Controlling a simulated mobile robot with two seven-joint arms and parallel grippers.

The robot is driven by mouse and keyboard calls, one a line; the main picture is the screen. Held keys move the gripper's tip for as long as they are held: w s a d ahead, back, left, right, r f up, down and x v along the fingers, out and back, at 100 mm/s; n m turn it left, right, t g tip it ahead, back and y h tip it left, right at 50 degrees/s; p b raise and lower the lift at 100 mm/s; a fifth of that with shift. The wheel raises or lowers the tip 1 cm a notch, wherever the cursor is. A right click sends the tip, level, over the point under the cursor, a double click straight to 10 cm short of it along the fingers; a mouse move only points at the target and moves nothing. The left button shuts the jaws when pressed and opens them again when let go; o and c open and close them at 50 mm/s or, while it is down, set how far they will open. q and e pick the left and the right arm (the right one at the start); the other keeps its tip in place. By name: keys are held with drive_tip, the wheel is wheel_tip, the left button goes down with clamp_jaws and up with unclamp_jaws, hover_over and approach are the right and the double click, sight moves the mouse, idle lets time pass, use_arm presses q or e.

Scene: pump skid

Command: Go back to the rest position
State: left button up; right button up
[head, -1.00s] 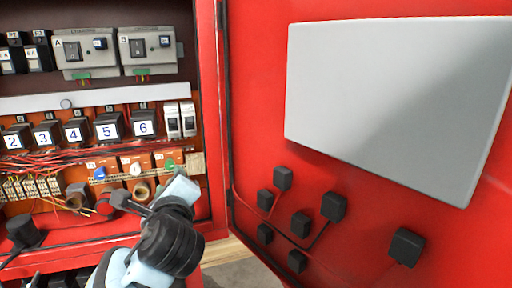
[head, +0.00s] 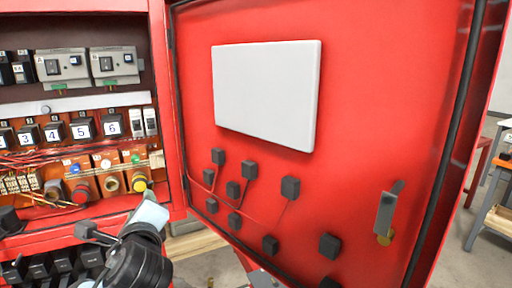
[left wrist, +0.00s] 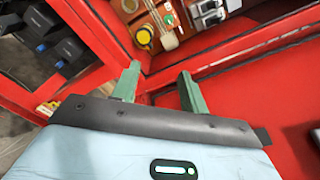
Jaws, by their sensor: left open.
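My left gripper (left wrist: 160,88) shows in the left wrist view with its two green fingers apart and nothing between them. In the head view my left gripper (head: 118,222) is at the lower left, in front of the lower edge of the red cabinet (head: 160,100). Its fingers are hard to make out there. It seems apart from the panel parts above it. My right gripper is not in view.
The red cabinet door (head: 380,90) stands open on the right, with a pale plate (head: 265,92), several black blocks and a door handle (head: 386,212). Numbered relays (head: 83,129) and a yellow button (head: 139,182) are inside the cabinet. A workbench (head: 495,215) stands far right.

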use_arm(q)
drive_tip(key=s+d+f+n+g+h, duration=0.1)
drive_tip(key=s+f+n+h, duration=0.1)
drive_tip(key=f, duration=0.8)
drive_tip(key=s+d+f+n+g+h, duration=0.2)
drive_tip(key=f+n+h, duration=0.1)
drive_tip(key=f, duration=0.7)
drive_tip(key=s+d+f+n+g+h, duration=0.1)
drive_tip(key=s+f+n+h, duration=0.1)
drive_tip(key=f, duration=0.7)
drive_tip(key=s+f+n+g+h, duration=0.1)
drive_tip(key=s+f+n, duration=0.5)
drive_tip(key=s, duration=0.5)
drive_tip(key=s+a+f+n+g, duration=0.1)
drive_tip(key=s+f+n, duration=0.5)
drive_tip(key=s+f, duration=0.5)
drive_tip(key=shift+s+a+f+n+h, duration=0.2)
drive_tip(key=shift+s+a+n+h, duration=0.1)
drive_tip(key=shift+s+h, duration=0.1)
drive_tip(key=shift+c, duration=0.7)
